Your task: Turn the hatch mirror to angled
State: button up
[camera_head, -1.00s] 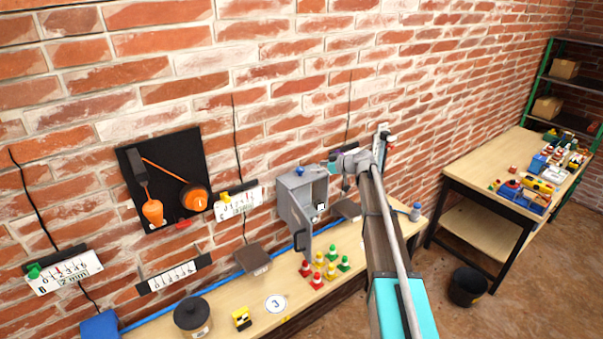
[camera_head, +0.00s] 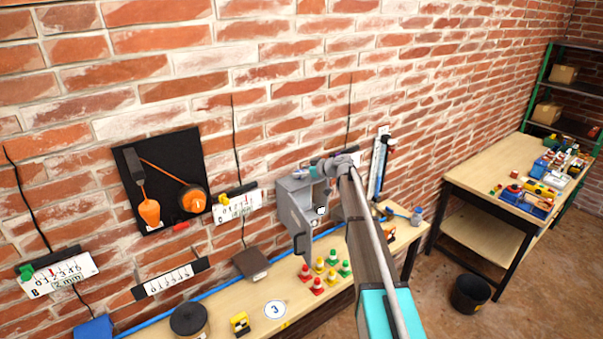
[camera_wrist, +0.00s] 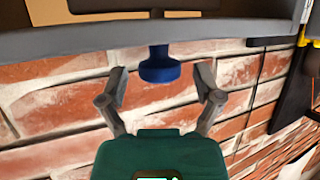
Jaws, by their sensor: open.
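A small grey hatch box (camera_head: 291,204) hangs on the brick wall with its door swung open toward me. The grey edge of the box (camera_wrist: 90,36) crosses the top of the wrist view. A blue knob (camera_wrist: 159,66) sticks out from that edge. My gripper (camera_wrist: 161,74) is open, with one finger on each side of the knob and a gap on both sides. In the head view my gripper (camera_head: 315,171) is at the top of the box. I cannot make out the mirror or its angle. A small black-and-white item (camera_head: 321,210) shows inside the box.
A narrow wooden bench (camera_head: 230,303) runs below, holding several red, yellow and green pegs (camera_head: 318,284), a dark round pot (camera_head: 189,320) and a white disc (camera_head: 275,309). Gauges and a black tool board (camera_head: 165,205) hang left. Another table (camera_head: 470,165) and a black bucket (camera_head: 470,294) are right.

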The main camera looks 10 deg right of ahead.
jog(key=c, duration=1.1)
jog(key=shift+c, duration=0.2)
jog(key=shift+s+m+t+h, duration=0.1)
jog(key=shift+m+t+h, duration=0.3)
jog(key=shift+m, duration=0.1)
jog(key=shift+s+a+m+t+h, duration=0.1)
jog(key=shift+m+t+h, duration=0.8)
jog(key=shift+m+h, duration=0.25)
jog(key=shift+a+m+t+h, duration=0.1)
jog(key=shift+m+t+h, duration=0.9)
jog(key=shift+m+h, duration=1.45)
jog(key=o, duration=1.1)
jog(key=shift+o, duration=0.2)
jog(key=shift+n+y, duration=1.2)
jog(key=shift+y, duration=0.2)
